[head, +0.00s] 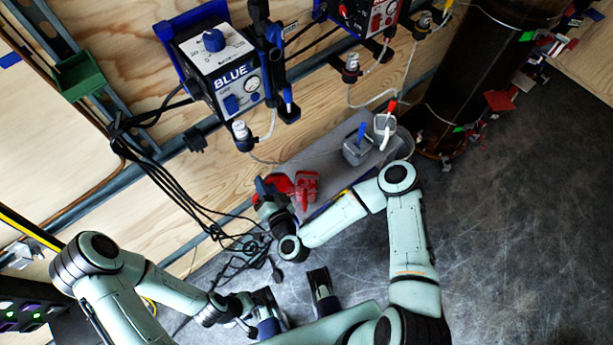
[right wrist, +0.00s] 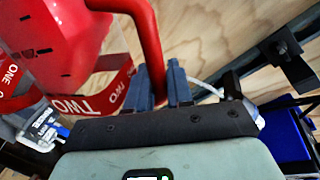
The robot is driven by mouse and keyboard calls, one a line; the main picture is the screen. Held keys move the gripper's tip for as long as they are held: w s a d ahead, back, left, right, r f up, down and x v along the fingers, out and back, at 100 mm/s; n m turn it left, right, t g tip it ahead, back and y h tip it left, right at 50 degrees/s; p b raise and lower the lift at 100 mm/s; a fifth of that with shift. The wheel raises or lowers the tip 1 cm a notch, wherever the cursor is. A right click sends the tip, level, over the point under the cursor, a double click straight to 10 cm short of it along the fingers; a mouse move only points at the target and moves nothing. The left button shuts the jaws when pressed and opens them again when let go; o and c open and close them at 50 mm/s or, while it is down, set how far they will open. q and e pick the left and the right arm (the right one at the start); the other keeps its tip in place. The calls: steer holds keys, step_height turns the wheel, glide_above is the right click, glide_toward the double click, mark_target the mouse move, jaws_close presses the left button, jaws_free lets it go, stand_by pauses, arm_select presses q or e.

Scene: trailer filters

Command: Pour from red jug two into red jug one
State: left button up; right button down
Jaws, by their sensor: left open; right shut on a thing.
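Red jug two (right wrist: 70,40) fills the upper left of the right wrist view, with TWO on its band. My right gripper (right wrist: 160,86) is shut on its red handle. Behind it, at the left edge, a band reading ONE marks red jug one (right wrist: 10,84), partly hidden. In the head view, the held jug (head: 281,184) is at my right gripper (head: 266,188), close beside the other red jug (head: 307,186). Whether they touch, and the exact tilt, I cannot tell. My left gripper (head: 295,301) is open and empty, low in the head view, away from the jugs.
A grey bench (head: 330,150) along the wooden wall bears grey containers with a blue-handled (head: 357,148) and a red-tipped item. A BLUE control box (head: 222,70) hangs above. Black cables (head: 190,215) run down left of the jugs. The dark floor at right is open.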

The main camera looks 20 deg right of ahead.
steer(key=shift+d+r, duration=0.15)
steer(key=shift+r, duration=0.1)
steer(key=shift+w+d+m+b, duration=0.15)
steer(key=shift+d+m+b, duration=0.15)
steer(key=shift+d+m, duration=0.35)
stand_by(2.0)
steer(key=shift+r+m, duration=0.15)
steer(key=shift+m, duration=0.2)
steer(key=shift+a, duration=0.1)
